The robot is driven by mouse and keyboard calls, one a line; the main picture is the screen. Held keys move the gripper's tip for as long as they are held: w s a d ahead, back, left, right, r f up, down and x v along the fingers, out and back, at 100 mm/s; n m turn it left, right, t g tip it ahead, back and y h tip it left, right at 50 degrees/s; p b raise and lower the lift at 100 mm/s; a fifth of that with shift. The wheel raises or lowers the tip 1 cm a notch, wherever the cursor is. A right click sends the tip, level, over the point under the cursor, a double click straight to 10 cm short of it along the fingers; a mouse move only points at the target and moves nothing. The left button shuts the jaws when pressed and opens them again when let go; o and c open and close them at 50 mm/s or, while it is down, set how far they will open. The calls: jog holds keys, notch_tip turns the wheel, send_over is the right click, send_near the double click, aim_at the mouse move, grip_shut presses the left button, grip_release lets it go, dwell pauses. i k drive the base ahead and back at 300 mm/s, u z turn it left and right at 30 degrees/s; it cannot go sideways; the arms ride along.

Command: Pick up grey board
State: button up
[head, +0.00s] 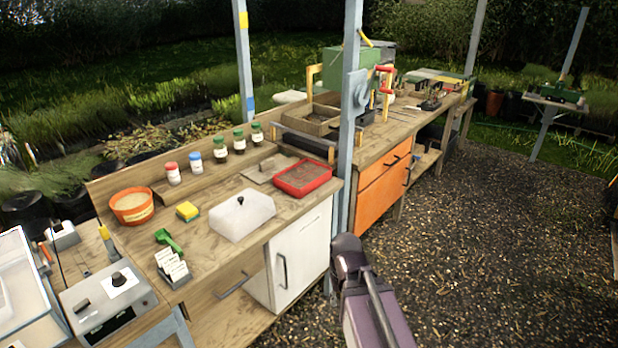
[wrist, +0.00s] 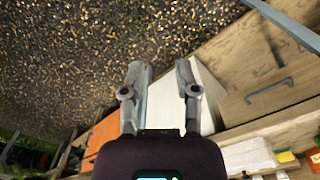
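A flat grey board (head: 262,171) lies on the wooden bench, just left of and behind the red tray (head: 303,177). It lies apart from the bottles in the row behind. I cannot make the board out in the wrist view. My gripper (wrist: 162,78) is open, with an empty gap between its two fingers. It points at the gravel and the front of the bench, away from the board. In the head view my arm is in front of the bench at the lower right, and the fingers cannot be made out.
An orange pot (head: 132,206), a yellow sponge (head: 187,211) and a seed-label box (head: 173,268) are farther left. A blue-grey post (head: 348,120) rises right of the red tray. Open gravel (head: 480,220) lies to the right.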

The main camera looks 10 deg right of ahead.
aim_at(261, 173)
jog(key=z, duration=0.6)
jog(key=i, duration=1.5)
jog(key=u, duration=0.45)
jog(key=i, duration=0.65)
jog(key=u, duration=0.4)
